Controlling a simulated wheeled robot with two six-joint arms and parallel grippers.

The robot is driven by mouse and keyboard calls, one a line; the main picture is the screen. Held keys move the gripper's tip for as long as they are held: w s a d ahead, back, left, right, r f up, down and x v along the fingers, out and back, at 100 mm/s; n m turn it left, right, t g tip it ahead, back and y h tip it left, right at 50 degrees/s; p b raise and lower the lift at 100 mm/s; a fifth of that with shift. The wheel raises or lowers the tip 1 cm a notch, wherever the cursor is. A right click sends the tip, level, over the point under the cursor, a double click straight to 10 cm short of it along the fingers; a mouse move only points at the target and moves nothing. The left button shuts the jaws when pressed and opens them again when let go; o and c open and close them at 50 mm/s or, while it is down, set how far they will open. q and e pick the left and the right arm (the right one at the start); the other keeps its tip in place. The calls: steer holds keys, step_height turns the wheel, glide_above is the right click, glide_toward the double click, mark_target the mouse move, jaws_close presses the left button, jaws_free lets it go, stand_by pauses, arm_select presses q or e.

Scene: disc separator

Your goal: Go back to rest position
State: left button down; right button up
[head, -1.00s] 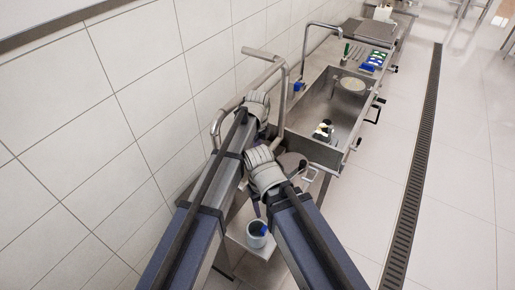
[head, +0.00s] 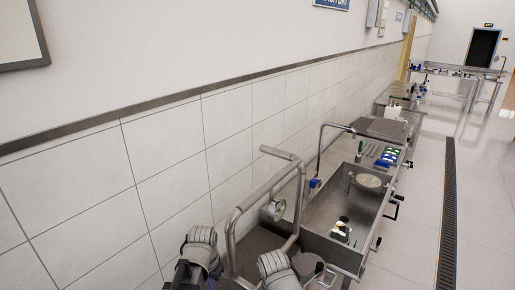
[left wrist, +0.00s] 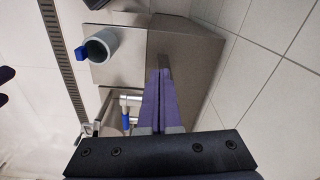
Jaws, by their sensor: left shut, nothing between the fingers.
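My left gripper (left wrist: 161,88) shows in the left wrist view. Its two purple fingers are together, with nothing held between them. They hang above a steel surface (left wrist: 190,62), beside a grey cup (left wrist: 101,45) with a blue piece at its rim; the fingers are apart from the cup. In the head view only joints of my two arms show at the bottom edge, and both grippers are below the picture.
A steel sink basin (head: 318,222) with a round plate (head: 369,181) stands right of my arms. A bent metal pipe frame (head: 233,215) rises close by them. The tiled wall (head: 120,190) is at left; open floor (head: 415,240) with a drain grate (head: 449,190) lies at right.

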arm_select(q)
steer(key=s+a+n, duration=0.3)
steer(key=s+n, duration=0.2)
steer(key=s+d+f+m+y+b, duration=0.1)
steer(key=s+d+f+m+b, duration=0.3)
steer(key=d+f+b, duration=0.7)
step_height(320, 180, down, 2)
steer(key=shift+s+f+g+b, duration=0.2)
steer(key=shift+s+g+b, duration=0.3)
steer(key=shift+b, duration=0.75)
